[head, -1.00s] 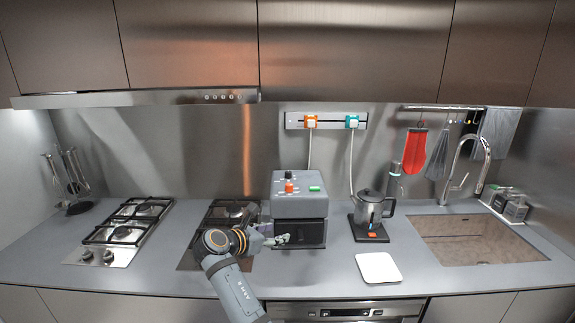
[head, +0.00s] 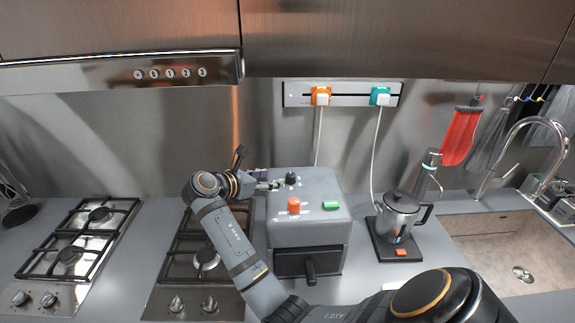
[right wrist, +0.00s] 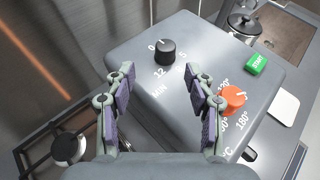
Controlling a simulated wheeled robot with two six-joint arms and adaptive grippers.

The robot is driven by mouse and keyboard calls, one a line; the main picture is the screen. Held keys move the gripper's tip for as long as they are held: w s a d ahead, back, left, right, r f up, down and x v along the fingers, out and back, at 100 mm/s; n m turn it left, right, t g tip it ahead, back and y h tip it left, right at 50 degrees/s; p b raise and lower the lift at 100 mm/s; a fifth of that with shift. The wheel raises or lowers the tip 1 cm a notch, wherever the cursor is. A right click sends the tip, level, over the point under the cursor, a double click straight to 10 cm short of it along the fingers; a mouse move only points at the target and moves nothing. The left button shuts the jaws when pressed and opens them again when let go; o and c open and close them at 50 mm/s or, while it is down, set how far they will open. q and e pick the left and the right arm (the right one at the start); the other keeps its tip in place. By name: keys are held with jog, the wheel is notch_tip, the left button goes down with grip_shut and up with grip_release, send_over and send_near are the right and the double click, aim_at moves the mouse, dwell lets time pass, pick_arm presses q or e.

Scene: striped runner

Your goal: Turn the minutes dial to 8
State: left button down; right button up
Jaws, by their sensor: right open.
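A grey box appliance (head: 308,233) stands on the counter, its controls on its top. The black minutes dial (head: 291,178) is at the back left of this top and also shows in the right wrist view (right wrist: 165,52), with 0, 5, 12 and MIN printed around it. The mark it points to is too small to read. An orange temperature dial (right wrist: 233,98) and a green START button (right wrist: 256,65) are to its right. My right gripper (right wrist: 160,80) is open and empty, its fingers spread either side of the black dial in the picture, apparently not touching it. My left gripper is not seen.
Gas hobs (head: 75,245) are to the left of the appliance. A kettle (head: 398,215) on its dark base stands to the right, then the sink (head: 490,240). Two plugs, orange (head: 320,96) and teal (head: 380,96), are on the wall rail with hanging cables.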

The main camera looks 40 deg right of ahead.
aim_at(289, 175)
jog(key=shift+s+a+r, duration=0.2)
jog(key=shift+s+r, duration=0.2)
jog(key=shift+s, duration=0.2)
jog(key=p+x, duration=0.1)
jog(key=x, duration=0.1)
jog(key=shift+d+p, duration=0.35)
jog(key=shift+d, duration=0.1)
jog(key=x, duration=0.2)
jog(key=p+x, duration=0.1)
jog(key=x, duration=0.1)
jog(key=p+x, duration=0.1)
jog(key=x, duration=0.2)
jog(key=shift+w+a+f, duration=0.15)
jog(key=shift+w+f, duration=0.05)
jog(key=shift+w, duration=0.05)
jog(key=shift+d+f, duration=0.1)
jog(key=shift+d, duration=0.1)
jog(key=shift+f, duration=0.1)
jog(key=shift+c, duration=0.5)
jog(key=c, duration=1)
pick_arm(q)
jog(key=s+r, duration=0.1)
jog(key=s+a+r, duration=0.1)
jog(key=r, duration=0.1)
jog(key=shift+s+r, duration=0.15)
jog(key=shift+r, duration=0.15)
pick_arm(e)
grip_shut()
